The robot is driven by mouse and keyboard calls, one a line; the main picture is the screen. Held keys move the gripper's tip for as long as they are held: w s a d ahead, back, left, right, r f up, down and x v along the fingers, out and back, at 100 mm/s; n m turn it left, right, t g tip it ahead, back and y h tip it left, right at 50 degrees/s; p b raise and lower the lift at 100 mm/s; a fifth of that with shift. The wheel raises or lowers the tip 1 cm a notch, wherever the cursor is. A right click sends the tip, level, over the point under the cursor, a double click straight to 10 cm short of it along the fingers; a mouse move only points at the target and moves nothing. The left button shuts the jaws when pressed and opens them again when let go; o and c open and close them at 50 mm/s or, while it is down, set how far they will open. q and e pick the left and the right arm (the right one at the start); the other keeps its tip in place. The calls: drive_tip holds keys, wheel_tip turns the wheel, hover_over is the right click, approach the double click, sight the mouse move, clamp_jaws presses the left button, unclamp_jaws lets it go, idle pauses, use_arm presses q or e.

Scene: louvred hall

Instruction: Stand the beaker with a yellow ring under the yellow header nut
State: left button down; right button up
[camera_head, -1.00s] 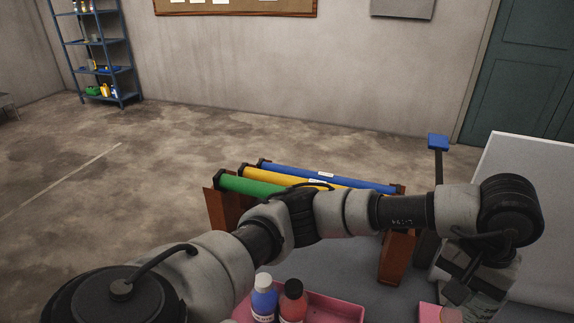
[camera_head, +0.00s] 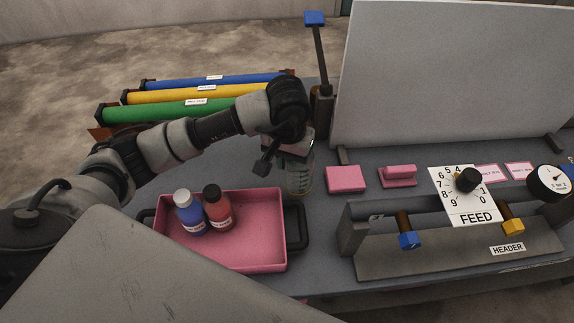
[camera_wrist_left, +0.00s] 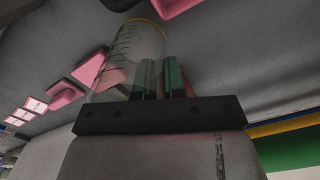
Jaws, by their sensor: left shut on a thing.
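A clear beaker (camera_head: 301,174) with measuring marks is behind the pink tray's right end. Its yellow ring shows near its base in the head view and at the top of the picture in the wrist view (camera_wrist_left: 145,25). My left gripper (camera_head: 291,149) is shut on the beaker near its upper part; its green-padded fingers (camera_wrist_left: 160,76) also show in the wrist view. I cannot tell whether the base touches the bench. The yellow header nut (camera_head: 512,226) hangs on the HEADER rig (camera_head: 450,259) at the right, well apart from the beaker. My right gripper is out of view.
The pink tray (camera_head: 262,240) holds a blue and a red bottle. A blue nut (camera_head: 409,240) hangs left of the yellow one, with a FEED dial (camera_head: 466,197) between and above. Pink blocks (camera_head: 345,179) lie behind the rig. A white board (camera_head: 450,75) stands behind them.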

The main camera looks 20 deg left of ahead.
sight(287, 172)
use_arm(q)
drive_tip(key=shift+f+p, duration=0.65)
drive_tip(key=shift+f, duration=1.35)
drive_tip(key=shift+f, duration=0.15)
drive_tip(key=c, duration=1.2)
unclamp_jaws()
